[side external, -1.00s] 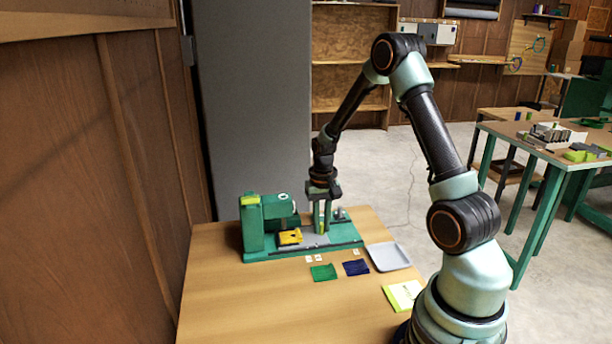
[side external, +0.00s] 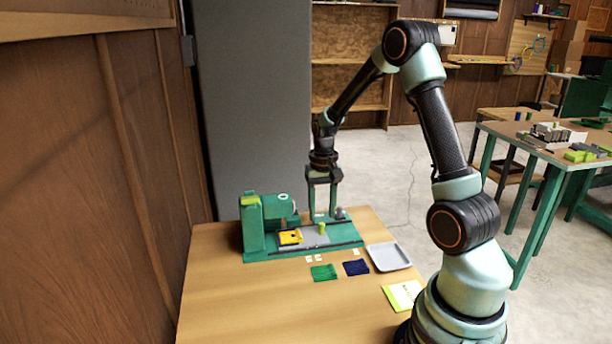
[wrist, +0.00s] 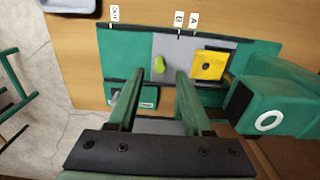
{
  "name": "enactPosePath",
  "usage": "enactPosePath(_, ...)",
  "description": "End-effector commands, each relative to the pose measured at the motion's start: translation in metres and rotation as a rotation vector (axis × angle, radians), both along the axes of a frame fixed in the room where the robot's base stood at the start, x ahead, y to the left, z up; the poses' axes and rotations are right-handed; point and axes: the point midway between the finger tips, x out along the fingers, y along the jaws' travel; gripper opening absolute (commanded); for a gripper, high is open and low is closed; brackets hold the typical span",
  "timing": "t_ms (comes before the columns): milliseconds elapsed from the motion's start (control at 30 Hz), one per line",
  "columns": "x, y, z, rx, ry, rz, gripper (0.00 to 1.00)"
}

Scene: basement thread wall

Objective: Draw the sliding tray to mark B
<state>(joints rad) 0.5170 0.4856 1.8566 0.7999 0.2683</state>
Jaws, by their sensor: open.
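The sliding tray (side external: 316,241) is a grey plate in a green machine base; the wrist view shows it too (wrist: 165,45). A yellow-green peg (side external: 322,229) stands on it, also in the wrist view (wrist: 159,64). A yellow plate with a dark centre (wrist: 208,65) lies at the tray's right in the wrist view. Mark B (wrist: 179,19) is a white tag at the base's edge, beside the tray; mark A (wrist: 194,18) is just right of it. My gripper (side external: 322,212) is open and empty above the peg, its fingers (wrist: 160,76) apart.
A green machine head (side external: 268,212) rises at the left end of the base. A third white tag (wrist: 115,13) is farther along. Green cloth (side external: 324,272), blue cloth (side external: 356,267), a grey dish (side external: 388,257) and a yellow-green booklet (side external: 402,295) lie in front. The table's near left is clear.

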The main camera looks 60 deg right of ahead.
Motion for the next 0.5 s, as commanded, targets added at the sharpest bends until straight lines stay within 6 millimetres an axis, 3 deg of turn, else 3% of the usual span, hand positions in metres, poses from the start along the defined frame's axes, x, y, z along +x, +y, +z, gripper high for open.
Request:
enactPosePath(200, 0.000, 0.000, 0.017, -0.001, -0.002, 0.000, 0.50)
enactPosePath(500, 0.000, 0.000, 0.018, -0.001, -0.001, 0.000, 0.50)
